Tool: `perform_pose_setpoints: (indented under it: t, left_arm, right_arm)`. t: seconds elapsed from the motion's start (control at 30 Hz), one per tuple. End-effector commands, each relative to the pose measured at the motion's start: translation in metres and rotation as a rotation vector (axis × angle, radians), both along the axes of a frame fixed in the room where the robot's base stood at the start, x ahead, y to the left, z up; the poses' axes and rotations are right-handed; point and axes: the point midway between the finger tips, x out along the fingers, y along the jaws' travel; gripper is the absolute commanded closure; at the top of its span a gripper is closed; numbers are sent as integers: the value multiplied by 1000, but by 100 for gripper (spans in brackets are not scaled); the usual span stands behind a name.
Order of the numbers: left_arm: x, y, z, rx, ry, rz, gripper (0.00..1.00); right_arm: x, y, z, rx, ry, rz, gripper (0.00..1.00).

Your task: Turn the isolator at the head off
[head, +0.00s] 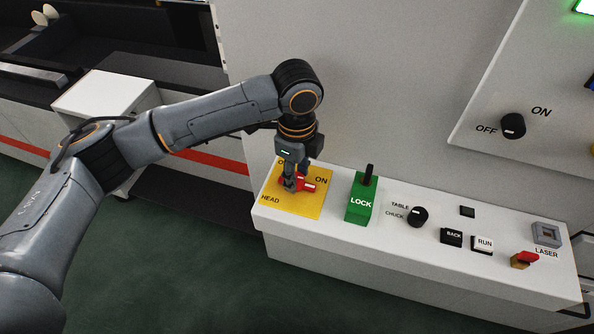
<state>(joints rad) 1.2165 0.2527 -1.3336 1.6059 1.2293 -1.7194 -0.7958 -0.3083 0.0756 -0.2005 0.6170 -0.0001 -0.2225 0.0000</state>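The head isolator is a red rotary handle (308,185) on a yellow plate (283,205) marked HEAD and ON, at the left end of the white control panel. The other position label is mostly hidden behind my gripper. My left gripper (293,180) points down over the red handle, with its fingers at the handle. The handle's right part, with white marks, shows toward the ON label. Whether the fingers are closed on the handle I cannot tell. My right gripper is not in view.
Right of the plate stand a green LOCK block (361,203) with a black lever, a TABLE/CHUCK knob (417,217), BACK (451,236) and RUN (483,244) buttons, and a red LASER switch (526,258). An OFF/ON knob (512,126) is on the wall panel. The panel's front edge drops to green floor.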

Motion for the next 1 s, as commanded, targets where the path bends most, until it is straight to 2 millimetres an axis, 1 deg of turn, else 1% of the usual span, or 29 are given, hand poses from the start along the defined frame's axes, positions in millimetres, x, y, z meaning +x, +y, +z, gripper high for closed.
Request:
perform_pose_setpoints:
  t: [0.03,0.13,0.17,0.37,0.57,0.77,1.0]
  left_arm:
    - [0,0,0,0,0,0,78]
    - [0,0,0,0,0,0,99]
    - [0,0,0,0,0,0,100]
    - [0,0,1,0,1,8,100]
    - [-1,0,4,0,2,69,100]
    - [-1,0,7,1,5,202,100]
    - [-2,0,8,1,6,424,100]
  right_arm:
    - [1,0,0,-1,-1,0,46]
    - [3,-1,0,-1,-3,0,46]
    - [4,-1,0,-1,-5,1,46]
    - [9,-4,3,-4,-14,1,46]
    - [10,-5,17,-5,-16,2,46]
    - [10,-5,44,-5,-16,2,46]
    - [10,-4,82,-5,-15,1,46]
